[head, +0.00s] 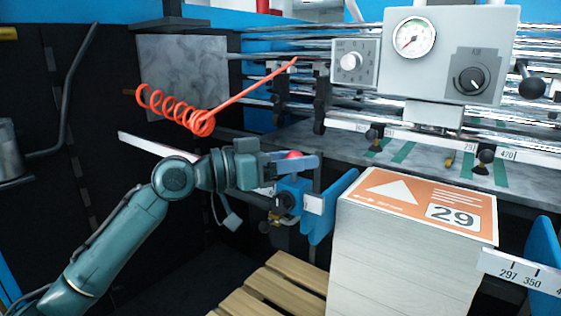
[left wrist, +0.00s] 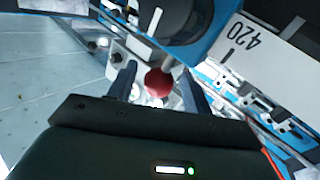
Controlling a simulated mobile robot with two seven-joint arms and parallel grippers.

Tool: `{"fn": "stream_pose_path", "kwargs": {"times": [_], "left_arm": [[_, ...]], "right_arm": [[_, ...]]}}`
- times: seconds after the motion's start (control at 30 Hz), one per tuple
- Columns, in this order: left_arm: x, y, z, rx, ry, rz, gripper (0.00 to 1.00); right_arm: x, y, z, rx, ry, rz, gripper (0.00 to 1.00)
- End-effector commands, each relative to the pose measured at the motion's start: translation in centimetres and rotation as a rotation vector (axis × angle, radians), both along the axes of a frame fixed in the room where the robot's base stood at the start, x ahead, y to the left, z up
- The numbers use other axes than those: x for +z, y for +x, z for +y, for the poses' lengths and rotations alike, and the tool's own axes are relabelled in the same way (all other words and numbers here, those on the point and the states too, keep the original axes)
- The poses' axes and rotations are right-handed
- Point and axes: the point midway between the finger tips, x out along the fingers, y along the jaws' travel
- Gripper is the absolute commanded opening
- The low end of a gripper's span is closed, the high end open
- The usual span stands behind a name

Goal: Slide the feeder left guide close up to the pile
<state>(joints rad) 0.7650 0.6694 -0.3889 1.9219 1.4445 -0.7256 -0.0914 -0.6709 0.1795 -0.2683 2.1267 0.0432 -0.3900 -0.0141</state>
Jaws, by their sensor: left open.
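The feeder left guide is a blue upright plate (head: 322,219) with a blue clamp block (head: 291,187) on its left side. A red ball knob (head: 293,155) stands on top of the block. The pile (head: 385,255) is a tall white paper stack with an orange top sheet marked 29. A dark gap shows between plate and pile. My left gripper (head: 290,163) is at the knob from the left. In the left wrist view, the red knob (left wrist: 158,83) lies between the two spread fingers (left wrist: 160,88); contact cannot be told. My right gripper is out of view.
A white scale rail (head: 145,146) runs behind my left gripper. A coiled orange hose (head: 178,108) hangs above it. Another blue guide plate (head: 543,240) stands right of the pile. A grey control box (head: 440,55) hangs above. Wooden slats (head: 275,290) lie below.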

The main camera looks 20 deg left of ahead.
Motion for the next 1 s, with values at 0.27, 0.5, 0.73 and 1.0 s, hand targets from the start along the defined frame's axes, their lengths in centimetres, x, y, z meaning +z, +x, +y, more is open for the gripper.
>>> {"fn": "stream_pose_path", "kwargs": {"times": [0.27, 0.5, 0.73, 1.0], "left_arm": [[-0.6, -2.4, 3.5, 0.004, 0.004, 0.001, 0.50], [-0.6, -5.6, 7.8, 0.004, 0.004, 0.002, 0.50], [-0.2, -7.4, 10.1, 0.001, 0.002, 0.001, 0.50], [0.0, -7.8, 10.5, -0.001, 0.002, 0.000, 0.50]], "right_arm": [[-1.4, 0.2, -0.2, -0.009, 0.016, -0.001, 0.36], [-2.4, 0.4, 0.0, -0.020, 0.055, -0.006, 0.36], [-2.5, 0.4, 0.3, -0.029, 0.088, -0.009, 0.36], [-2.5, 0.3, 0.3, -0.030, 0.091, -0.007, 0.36]]}}
